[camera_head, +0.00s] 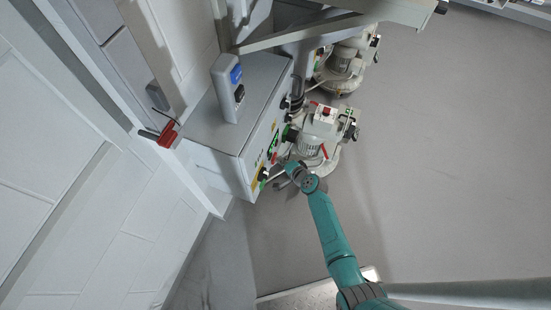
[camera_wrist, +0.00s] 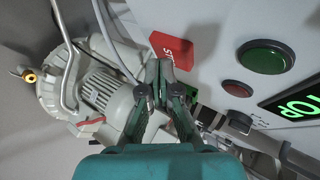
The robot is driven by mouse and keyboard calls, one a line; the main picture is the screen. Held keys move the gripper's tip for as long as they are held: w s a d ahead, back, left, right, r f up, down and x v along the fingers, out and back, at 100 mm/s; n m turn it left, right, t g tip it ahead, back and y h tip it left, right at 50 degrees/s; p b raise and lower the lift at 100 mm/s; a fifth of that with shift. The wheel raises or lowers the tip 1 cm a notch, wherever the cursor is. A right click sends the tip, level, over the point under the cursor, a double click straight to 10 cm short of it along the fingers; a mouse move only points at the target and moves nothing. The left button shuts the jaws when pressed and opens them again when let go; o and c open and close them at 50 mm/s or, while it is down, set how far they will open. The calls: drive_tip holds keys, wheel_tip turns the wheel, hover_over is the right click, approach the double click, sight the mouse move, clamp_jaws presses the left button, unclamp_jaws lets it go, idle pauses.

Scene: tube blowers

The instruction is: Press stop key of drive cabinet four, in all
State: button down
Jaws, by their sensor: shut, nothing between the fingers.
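The drive cabinet (camera_head: 222,128) is a grey box on the wall at the centre left, with controls on its right-hand face. No cabinet number can be read. In the wrist view a red key or plate (camera_wrist: 180,45) with partly hidden white letters starting "ST" is on the panel (camera_wrist: 222,30). My gripper (camera_wrist: 158,66) is shut and empty, its tips over the lower left edge of the red plate. I cannot tell whether they touch it. In the head view my gripper (camera_head: 284,163) is at the cabinet's control face.
Open floor (camera_head: 450,150) lies to the right.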

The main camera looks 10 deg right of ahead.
drive_tip(key=shift+s+d, duration=0.35)
drive_tip(key=shift+d, duration=0.1)
drive_tip(key=s+d, duration=0.1)
drive_tip(key=d, duration=0.1)
drive_tip(key=s+d, duration=0.2)
idle(0.6)
idle(0.7)
